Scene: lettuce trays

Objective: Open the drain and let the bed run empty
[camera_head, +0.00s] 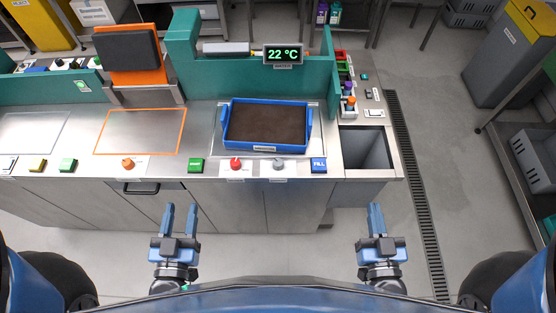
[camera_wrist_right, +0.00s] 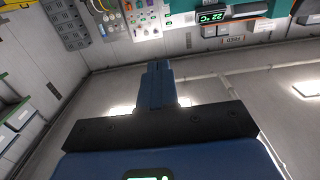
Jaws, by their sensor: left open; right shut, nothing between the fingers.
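A blue tray (camera_head: 229,142) with dark soil sits in a shallow metal bed (camera_head: 218,147) on the bench. Along the front edge stand a green button (camera_head: 196,165) with a label too small to read surely, a red knob (camera_head: 235,163), a grey knob (camera_head: 278,163) and a blue button (camera_head: 319,165) marked FILL. I cannot tell which control is the drain, and no water is clearly visible. My left gripper (camera_head: 180,220) is open and empty, in front of the bench. My right gripper (camera_head: 376,220) is shut and empty, in front of the bench's right end; its closed fingers (camera_wrist_right: 158,85) show in the right wrist view.
A display (camera_head: 283,54) reading 22 °C stands behind the tray. An open square chute (camera_head: 365,150) is at the bench's right end, with small bottles (camera_head: 349,104) behind it. An orange-outlined area (camera_head: 140,131) on the left is bare. A floor grate (camera_head: 412,190) runs along the right.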

